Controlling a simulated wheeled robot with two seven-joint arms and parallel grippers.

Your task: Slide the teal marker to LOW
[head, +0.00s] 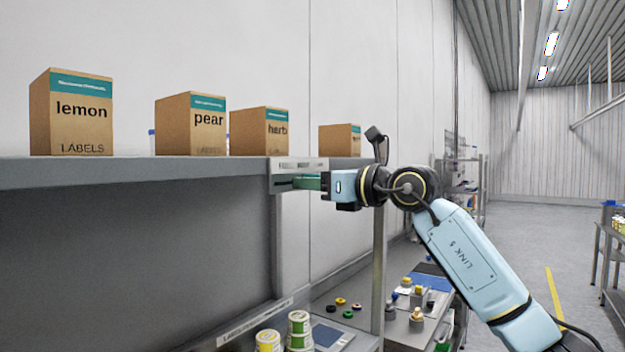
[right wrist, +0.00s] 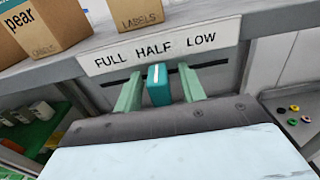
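The teal marker (right wrist: 158,88), with a white line on its top, sits in the dark slot below a white plate (right wrist: 112,58) lettered FULL, HALF and LOW. The marker stands below the word HALF. My right gripper (right wrist: 160,90) has its two green fingers on either side of the marker, with a small gap showing at each side. In the head view my right gripper (head: 307,183) reaches from the right to the plate (head: 298,166) on the shelf's front; the marker is hard to tell from the fingers there. My left gripper is not in view.
Cardboard boxes for lemon (head: 70,125), pear (head: 190,130) and herb (head: 258,135), plus a smaller box (head: 339,140), stand on the shelf (head: 140,172) above the slot. Below are cans (head: 299,325) and a bench with coloured knobs (head: 416,318).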

